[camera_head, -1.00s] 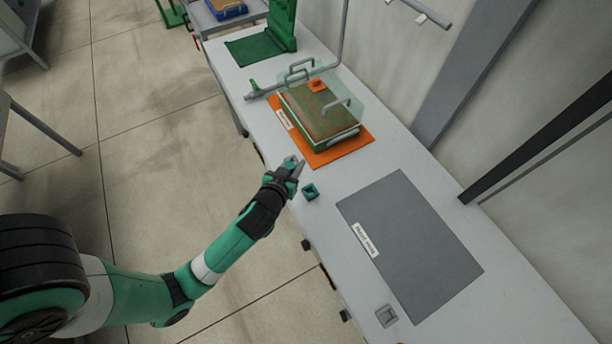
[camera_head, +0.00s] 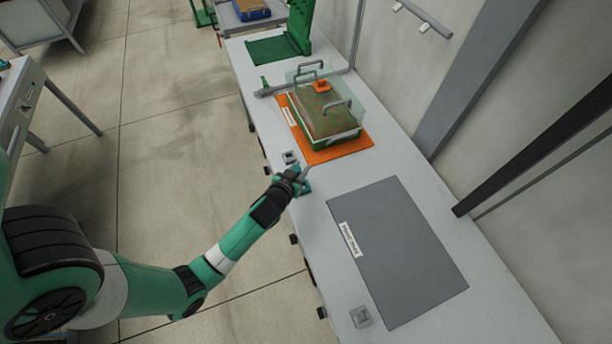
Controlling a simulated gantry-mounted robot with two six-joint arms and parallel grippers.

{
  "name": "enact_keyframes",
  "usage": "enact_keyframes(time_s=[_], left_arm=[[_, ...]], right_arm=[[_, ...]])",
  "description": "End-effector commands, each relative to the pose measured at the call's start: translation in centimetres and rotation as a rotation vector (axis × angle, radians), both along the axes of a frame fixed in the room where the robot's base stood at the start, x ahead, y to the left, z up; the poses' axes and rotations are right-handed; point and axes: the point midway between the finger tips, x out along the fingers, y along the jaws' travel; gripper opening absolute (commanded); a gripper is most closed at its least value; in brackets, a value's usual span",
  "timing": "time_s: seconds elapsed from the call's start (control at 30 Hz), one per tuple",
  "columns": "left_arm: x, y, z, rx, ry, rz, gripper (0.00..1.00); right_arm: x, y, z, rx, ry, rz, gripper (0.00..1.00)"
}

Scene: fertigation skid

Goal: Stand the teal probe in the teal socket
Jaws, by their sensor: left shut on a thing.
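The teal socket (camera_head: 305,188) is a small square block near the left edge of the long white bench. It is partly hidden by my left gripper (camera_head: 305,174), which is over or beside it. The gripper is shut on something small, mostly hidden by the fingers. I take it to be the teal probe, but its shape and tilt cannot be made out. Whether it touches the socket or is inside it cannot be told. My right gripper is not in view.
A grey socket (camera_head: 290,157) is just beyond the gripper, and another grey socket (camera_head: 361,316) is nearer. An orange mat (camera_head: 347,150) carries a covered tray (camera_head: 330,118). A grey mat (camera_head: 400,255) lies to the right. A green stand (camera_head: 299,30) is farther back.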

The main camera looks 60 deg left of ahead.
Motion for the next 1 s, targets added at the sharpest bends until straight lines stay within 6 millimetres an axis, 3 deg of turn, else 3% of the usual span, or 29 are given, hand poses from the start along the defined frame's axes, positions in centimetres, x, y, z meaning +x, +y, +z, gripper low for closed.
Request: enact_keyframes(time_s=[0.03, 0.1, 0.37, 0.6, 1.0], left_arm=[[0.7, 0.6, -1.8, 0.0, 0.003, 0.001, 0.0], [1.6, 1.1, -2.9, 0.0, 0.002, 0.0, 0.0], [2.5, 1.8, -4.0, 0.001, 0.001, -0.001, 0.0], [2.9, 2.0, -7.5, 0.0, 0.003, -0.001, 0.0], [2.9, 2.0, -7.9, 0.001, 0.001, 0.0, 0.0]], right_arm=[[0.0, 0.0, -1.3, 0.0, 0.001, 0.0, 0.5], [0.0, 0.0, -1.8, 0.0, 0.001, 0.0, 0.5], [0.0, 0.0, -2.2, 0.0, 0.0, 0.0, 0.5], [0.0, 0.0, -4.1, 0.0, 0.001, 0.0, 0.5], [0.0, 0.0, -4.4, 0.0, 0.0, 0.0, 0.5]])
